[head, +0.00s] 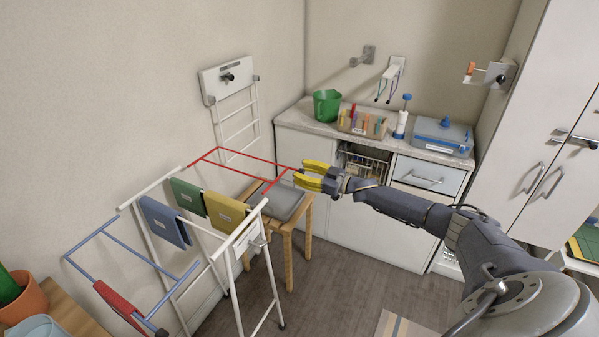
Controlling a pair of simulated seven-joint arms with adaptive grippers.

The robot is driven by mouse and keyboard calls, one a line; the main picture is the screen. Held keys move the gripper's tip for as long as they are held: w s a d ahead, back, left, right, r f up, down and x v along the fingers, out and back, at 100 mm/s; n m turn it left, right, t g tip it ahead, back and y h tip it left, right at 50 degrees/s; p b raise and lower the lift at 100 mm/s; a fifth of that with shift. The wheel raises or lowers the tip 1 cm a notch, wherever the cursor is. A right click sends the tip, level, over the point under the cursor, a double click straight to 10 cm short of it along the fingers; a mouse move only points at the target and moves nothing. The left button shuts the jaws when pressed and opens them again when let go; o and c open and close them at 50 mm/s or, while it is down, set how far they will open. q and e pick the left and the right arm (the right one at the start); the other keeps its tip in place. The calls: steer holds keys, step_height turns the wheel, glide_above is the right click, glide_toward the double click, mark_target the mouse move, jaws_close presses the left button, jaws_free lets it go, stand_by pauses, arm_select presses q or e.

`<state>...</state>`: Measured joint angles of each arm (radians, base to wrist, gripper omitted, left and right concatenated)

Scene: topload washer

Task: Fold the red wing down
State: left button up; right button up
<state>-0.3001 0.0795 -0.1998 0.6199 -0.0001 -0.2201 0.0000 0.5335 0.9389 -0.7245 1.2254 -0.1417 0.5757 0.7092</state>
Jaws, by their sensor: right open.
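The red wing (249,158) is a thin red tube frame on the far side of a white drying rack (236,238). It is raised and stands out roughly level toward the back. My right gripper (301,171) has yellow fingertips and is open, at the wing's right outer corner. I cannot tell whether the fingers touch the red tube or straddle it. On the near side of the rack a blue wing (118,268) is also spread out. My left gripper is not in view.
Blue, green and yellow cloths (227,212) hang on the rack, and a red cloth (120,303) hangs on the blue wing. A wooden stool (287,207) with a grey seat stands just beyond the rack under the red wing. A counter (290,119) runs behind. The floor at centre is clear.

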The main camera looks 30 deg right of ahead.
steer(key=shift+w+a, duration=0.3)
steer(key=shift+w, duration=0.15)
steer(key=shift+c, duration=0.2)
jaws_close()
